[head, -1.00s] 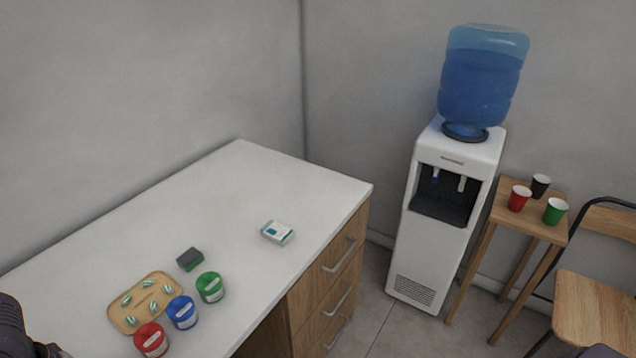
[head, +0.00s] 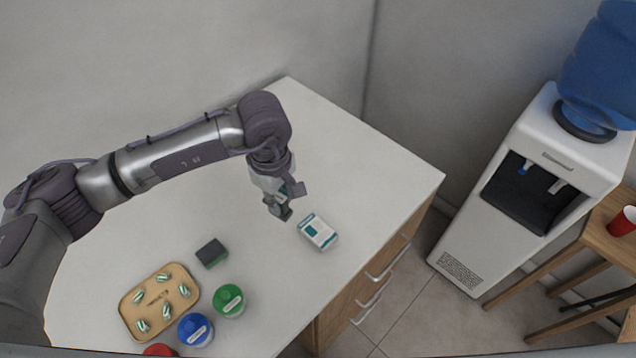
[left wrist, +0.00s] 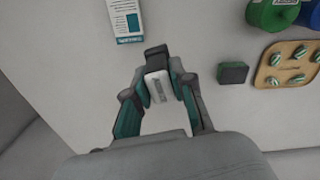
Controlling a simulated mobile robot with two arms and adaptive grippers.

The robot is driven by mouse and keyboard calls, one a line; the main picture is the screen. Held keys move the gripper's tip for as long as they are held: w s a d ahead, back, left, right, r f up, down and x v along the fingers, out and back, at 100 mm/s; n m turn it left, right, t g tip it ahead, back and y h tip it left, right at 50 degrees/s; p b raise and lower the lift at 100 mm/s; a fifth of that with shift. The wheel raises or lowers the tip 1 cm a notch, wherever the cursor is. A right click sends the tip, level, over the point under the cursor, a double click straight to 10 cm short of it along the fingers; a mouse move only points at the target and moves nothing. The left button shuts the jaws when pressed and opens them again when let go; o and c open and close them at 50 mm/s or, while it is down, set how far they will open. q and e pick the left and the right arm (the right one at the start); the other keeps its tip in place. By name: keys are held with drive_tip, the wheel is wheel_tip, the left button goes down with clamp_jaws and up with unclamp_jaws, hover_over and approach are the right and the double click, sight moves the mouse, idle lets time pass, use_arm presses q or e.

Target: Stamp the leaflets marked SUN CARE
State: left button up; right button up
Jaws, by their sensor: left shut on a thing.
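My left gripper (head: 281,201) is shut on a small white block, held above the white counter. In the left wrist view the white block (left wrist: 158,86) has grey marks and sits between the fingers, with a dark piece at its far end; I cannot tell if that piece belongs to it. A white and teal printed packet or leaflet stack (head: 317,231) lies on the counter just right of the gripper, apart from it; it also shows in the left wrist view (left wrist: 127,19). Its print is too small to read. A dark pad with a green base (head: 211,252) lies nearer. My right gripper is out of view.
A wooden tray (head: 128,311) with several green-striped pieces lies at the near left. Green (head: 229,301), blue (head: 195,330) and red (head: 160,350) tubs stand beside it. The counter's far end is clear. A water cooler (head: 545,185) stands right of the counter.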

use_arm(q)
drive_tip(key=d+f+n, duration=0.4)
drive_tip(key=d, duration=0.1)
drive_tip(key=w+d+f+n, duration=0.1)
drive_tip(key=d+f+n, duration=0.1)
drive_tip(key=shift+d+f+n, duration=0.15)
drive_tip(key=shift+d+n, duration=0.15)
drive_tip(key=shift+n, duration=0.1)
drive_tip(key=shift+f+b, duration=0.3)
drive_tip(key=shift+b, duration=0.05)
drive_tip(key=shift+f, duration=0.25)
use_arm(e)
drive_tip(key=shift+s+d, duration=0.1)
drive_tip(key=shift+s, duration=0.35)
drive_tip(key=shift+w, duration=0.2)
use_arm(q)
drive_tip(key=shift+f+b, duration=0.5)
drive_tip(key=shift+b, duration=0.05)
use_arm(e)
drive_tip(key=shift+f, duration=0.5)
use_arm(q)
drive_tip(key=shift+s+f+b, duration=0.15)
drive_tip(key=shift+b, duration=0.25)
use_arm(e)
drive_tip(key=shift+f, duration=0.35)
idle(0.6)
